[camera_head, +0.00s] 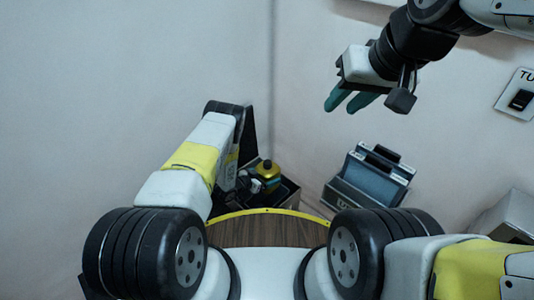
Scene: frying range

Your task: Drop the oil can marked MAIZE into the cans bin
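A yellow can (267,170) with a dark cap shows just right of my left forearm, low by the wall corner. It is at or in a black open bin (289,193); I cannot tell whether it rests there. No marking on it can be read. My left gripper (257,185) is down beside the can, mostly hidden by my arm and the dark shapes there, so its fingers and any hold on the can are unclear. My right gripper (350,101) is raised at the upper right, its two teal fingers apart with nothing between them.
A grey-blue holder (370,180) with black handles and a partly hidden label stands right of the bin. A switch plate (519,97) is on the right wall. A pale metal box (508,216) stands at the right edge. Bare walls meet in a corner behind the bin.

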